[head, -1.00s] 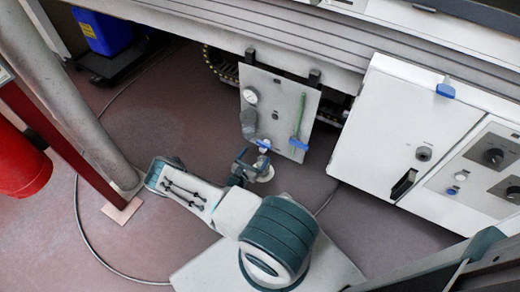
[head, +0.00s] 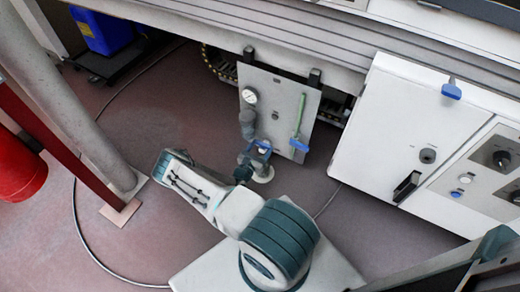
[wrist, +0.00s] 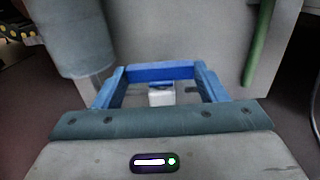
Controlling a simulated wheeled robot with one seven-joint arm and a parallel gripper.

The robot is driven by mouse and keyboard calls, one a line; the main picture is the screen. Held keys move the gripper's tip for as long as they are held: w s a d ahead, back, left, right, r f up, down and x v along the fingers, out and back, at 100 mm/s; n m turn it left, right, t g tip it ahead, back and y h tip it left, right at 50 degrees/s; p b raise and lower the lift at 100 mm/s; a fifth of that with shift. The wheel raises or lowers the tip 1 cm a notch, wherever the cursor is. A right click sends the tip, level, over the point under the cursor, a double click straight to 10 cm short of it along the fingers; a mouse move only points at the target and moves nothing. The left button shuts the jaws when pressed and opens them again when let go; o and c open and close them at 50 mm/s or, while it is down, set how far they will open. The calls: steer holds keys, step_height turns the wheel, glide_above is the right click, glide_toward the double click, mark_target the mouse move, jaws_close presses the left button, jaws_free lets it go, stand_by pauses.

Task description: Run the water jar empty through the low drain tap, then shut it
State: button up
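The water jar (head: 247,123) looks like a grey cylinder under a round gauge on the pale panel; in the wrist view the jar (wrist: 72,35) fills the upper left. My gripper (head: 262,147) is low in front of the panel, right of and below the jar. In the wrist view my gripper (wrist: 160,82) has its two blue fingers wide apart. A blue bar (wrist: 160,71) spans between their tips and a small whitish block sits between them. I cannot tell whether the bar is the drain tap's handle or whether the fingers touch it.
A green upright tube (head: 300,115) with a blue lever (head: 299,145) at its foot is on the panel's right. A white cabinet (head: 400,130) stands further right. A grey post (head: 75,105) stands left.

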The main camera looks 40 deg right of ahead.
steer(key=g+b, duration=0.1)
steer(key=m+g+b, duration=0.1)
steer(key=shift+w+f+h+b, duration=0.25)
steer(key=shift+w+h+b, duration=0.05)
steer(key=shift+h+b, duration=0.1)
steer(key=shift+a+m+g+b, duration=0.1)
steer(key=shift+m+g+b, duration=0.6)
steer(key=shift+g+b, duration=0.1)
steer(key=shift+w+r+m+g+h, duration=0.1)
steer(key=shift+r+m+g+h, duration=0.2)
steer(key=shift+g, duration=0.4)
steer(key=o, duration=1)
steer(key=a, duration=0.4)
steer(key=s+a+p, duration=0.1)
steer(key=a, duration=0.4)
steer(key=a+p, duration=0.1)
steer(key=a, duration=0.4)
steer(key=shift+s, duration=0.3)
